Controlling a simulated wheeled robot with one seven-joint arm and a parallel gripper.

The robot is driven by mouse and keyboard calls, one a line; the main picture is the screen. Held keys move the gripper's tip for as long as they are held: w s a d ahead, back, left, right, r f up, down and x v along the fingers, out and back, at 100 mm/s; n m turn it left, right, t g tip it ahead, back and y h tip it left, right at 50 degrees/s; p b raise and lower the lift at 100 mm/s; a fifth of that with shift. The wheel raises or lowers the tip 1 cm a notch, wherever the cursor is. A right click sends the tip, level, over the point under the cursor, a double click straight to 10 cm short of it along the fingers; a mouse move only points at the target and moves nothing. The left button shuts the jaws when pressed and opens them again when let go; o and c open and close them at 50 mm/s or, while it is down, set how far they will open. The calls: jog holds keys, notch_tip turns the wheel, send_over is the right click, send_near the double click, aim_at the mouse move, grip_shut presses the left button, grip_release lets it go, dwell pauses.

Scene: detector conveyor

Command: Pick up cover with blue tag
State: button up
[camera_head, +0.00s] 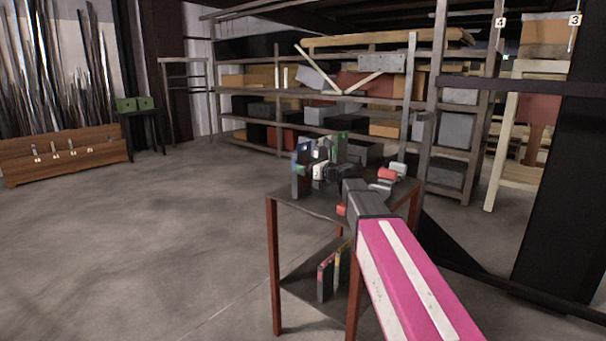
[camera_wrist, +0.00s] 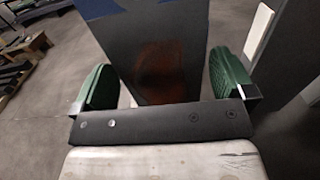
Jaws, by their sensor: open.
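A dark upright cover with a blue tag (camera_head: 300,172) stands at the left edge of the small table's top in the head view. In the wrist view a dark slab with blue at its top (camera_wrist: 150,50) fills the space between my fingers; it looks like this cover. A blurred orange-brown patch shows on its face. My gripper (camera_wrist: 162,80) is open, with one green pad on each side of the slab. The left pad has a small gap to it; I cannot tell whether the right pad touches. In the head view my fingers are mostly hidden among the items.
The small table (camera_head: 320,205) has red-brown legs and a lower shelf with more tagged covers (camera_head: 325,277). Several other tagged items, including a green one (camera_head: 340,146) and a red one (camera_head: 386,174), crowd its top. Loaded shelving (camera_head: 437,100) stands behind. The floor at left is clear.

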jog(key=x, duration=0.4)
jog(key=shift+w+a+r, duration=0.1)
jog(key=shift+w+a, duration=0.05)
jog(key=shift+a, duration=0.1)
jog(key=c, duration=1)
jog(key=shift+r, duration=0.1)
